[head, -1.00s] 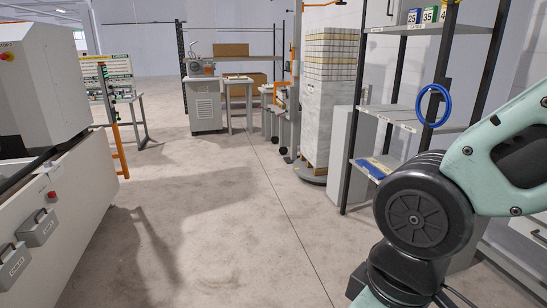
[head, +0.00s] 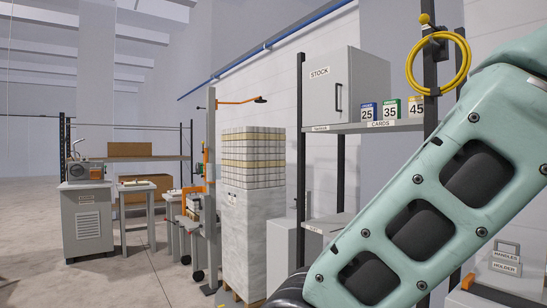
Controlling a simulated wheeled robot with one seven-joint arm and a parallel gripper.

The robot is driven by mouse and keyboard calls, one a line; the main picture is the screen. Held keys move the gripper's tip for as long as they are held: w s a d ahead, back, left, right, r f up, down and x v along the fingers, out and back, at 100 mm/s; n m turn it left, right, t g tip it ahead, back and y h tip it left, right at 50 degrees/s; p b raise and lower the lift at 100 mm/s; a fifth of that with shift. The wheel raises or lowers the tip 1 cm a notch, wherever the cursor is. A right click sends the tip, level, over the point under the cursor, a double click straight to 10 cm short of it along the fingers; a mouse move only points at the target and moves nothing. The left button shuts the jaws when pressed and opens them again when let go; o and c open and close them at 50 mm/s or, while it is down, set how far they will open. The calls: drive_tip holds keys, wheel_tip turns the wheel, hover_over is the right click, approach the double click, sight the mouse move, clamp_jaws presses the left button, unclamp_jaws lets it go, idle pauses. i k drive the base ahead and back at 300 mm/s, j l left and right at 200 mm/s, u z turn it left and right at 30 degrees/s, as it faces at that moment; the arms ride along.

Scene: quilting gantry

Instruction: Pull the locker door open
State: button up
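A light grey locker (head: 362,85) labelled STOCK stands on the upper shelf of a rack, right of centre in the head view. Its front door (head: 322,90) looks shut. A dark vertical bar handle (head: 338,98) sits near the door's right edge. My pale green arm crosses the lower right of the view, below and right of the locker, and hides part of the rack. My gripper is not in view.
Blue, green and yellow card boxes (head: 390,110) stand on the shelf (head: 375,127) right of the locker. A yellow coil (head: 412,65) hangs from the rack post. A tall wrapped stack (head: 250,215) stands left of the rack. Open floor (head: 130,280) shows at lower left.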

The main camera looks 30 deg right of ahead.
sight(326, 77)
drive_tip(key=i+z, duration=0.15)
drive_tip(key=i, duration=0.35)
drive_tip(key=i+j+z, duration=0.2)
drive_tip(key=i, duration=0.35)
drive_tip(key=i+j+z, duration=0.15)
drive_tip(key=i, duration=0.35)
